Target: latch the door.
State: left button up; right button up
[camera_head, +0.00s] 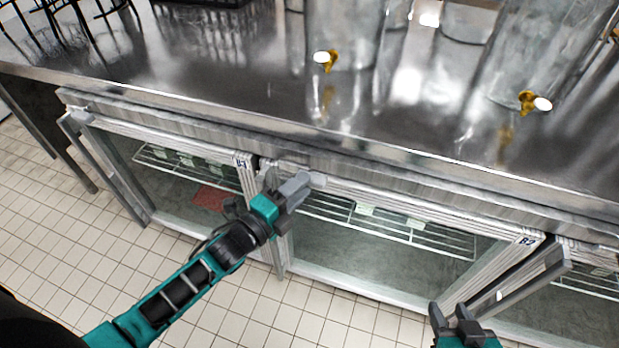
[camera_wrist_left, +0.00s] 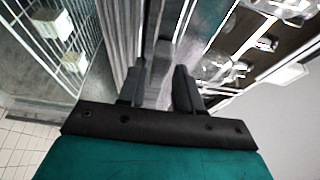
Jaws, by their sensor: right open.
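A steel under-counter cabinet has glass doors. The middle glass door (camera_head: 370,245) looks closed or nearly so; any small gap is too fine to tell. My left gripper (camera_head: 298,190) is at the upper left corner of this door. In the left wrist view a grey door handle (camera_wrist_left: 158,75) lies between the two dark fingers of that gripper (camera_wrist_left: 160,90), filling most of the space between them. My arm hides part of the handle in the head view. My right gripper (camera_head: 456,322) is open and empty at the lower right, in front of the cabinet.
The steel counter (camera_head: 220,70) runs above the doors, with glass dispensers (camera_head: 345,30) with gold taps on it. The left door's handle (camera_head: 105,165) and the right door's handle (camera_head: 515,285) stick out. Tiled floor (camera_head: 60,260) is clear at the lower left.

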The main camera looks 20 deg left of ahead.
pick_arm(q)
jog(key=shift+x, duration=1.75)
jog(key=shift+c, duration=0.4)
grip_shut()
